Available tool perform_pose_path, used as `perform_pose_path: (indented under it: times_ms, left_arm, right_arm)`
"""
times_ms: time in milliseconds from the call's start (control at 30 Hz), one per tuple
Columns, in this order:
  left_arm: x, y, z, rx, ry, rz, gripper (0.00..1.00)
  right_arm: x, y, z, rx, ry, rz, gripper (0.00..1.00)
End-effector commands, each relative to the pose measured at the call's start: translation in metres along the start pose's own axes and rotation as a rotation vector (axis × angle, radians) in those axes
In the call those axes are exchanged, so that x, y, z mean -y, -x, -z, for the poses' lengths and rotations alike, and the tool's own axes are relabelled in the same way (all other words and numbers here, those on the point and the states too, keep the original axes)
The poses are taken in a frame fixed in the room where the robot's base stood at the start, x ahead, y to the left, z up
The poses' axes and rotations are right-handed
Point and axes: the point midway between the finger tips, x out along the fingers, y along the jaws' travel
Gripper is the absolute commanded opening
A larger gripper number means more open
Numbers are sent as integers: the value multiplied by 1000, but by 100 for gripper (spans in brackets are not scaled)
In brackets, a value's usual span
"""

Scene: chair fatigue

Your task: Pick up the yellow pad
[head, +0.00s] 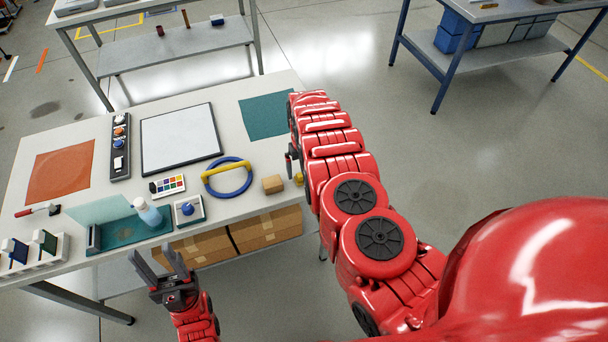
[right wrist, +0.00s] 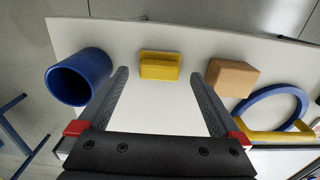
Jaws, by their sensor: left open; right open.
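The yellow pad (right wrist: 160,66) lies on the pale table top in the right wrist view, near the table's edge. In the head view only a small yellow bit (head: 298,179) shows beside my right arm, which covers the rest. My right gripper (right wrist: 167,82) is open and empty, with the pad in line with the gap between its fingers and apart from them. In the head view the right gripper is mostly hidden by its arm. My left gripper (head: 157,254) is open and empty, off the table's front edge.
A tan block (right wrist: 232,78) lies right of the pad in the right wrist view, and a blue cylinder (right wrist: 78,78) left of it. A blue ring with a yellow handle (head: 226,177) lies beyond the block. A whiteboard (head: 180,138) and bottle (head: 147,212) are farther left.

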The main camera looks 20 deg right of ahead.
Motion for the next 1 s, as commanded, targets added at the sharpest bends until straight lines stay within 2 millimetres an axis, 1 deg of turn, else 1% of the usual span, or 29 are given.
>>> perform_pose_path:
  times_ms: [33, 67, 233, 400, 667, 767, 800, 867, 1000]
  left_arm:
    - [0, -6, 1, 0, 0, 0, 50]
    - [0, -7, 1, 0, 0, 0, 50]
    - [0, -3, 1, 0, 0, 0, 50]
    - [0, -3, 0, 0, 0, 0, 50]
    - [0, -3, 0, 0, 0, 0, 50]
    - [0, -3, 0, 0, 0, 0, 50]
    - [0, -3, 0, 0, 0, 0, 50]
    - [0, -3, 0, 0, 0, 0, 50]
    - [0, -3, 1, 0, 0, 0, 50]
  right_arm:
    - [-2, -3, -1, 0, 0, -3, 100]
    - [-2, -6, -2, 3, 0, -2, 100]
    - [-3, -24, -1, 1, 1, -3, 100]
    - [-1, -30, -1, 1, 1, 1, 100]
    - [0, -30, -1, 2, 1, 2, 100]
    - [0, -30, -1, 1, 1, 2, 84]
    - [0, -30, -1, 1, 1, 2, 77]
    - [0, -30, -1, 1, 1, 2, 66]
    - [0, -30, -1, 1, 1, 2, 41]
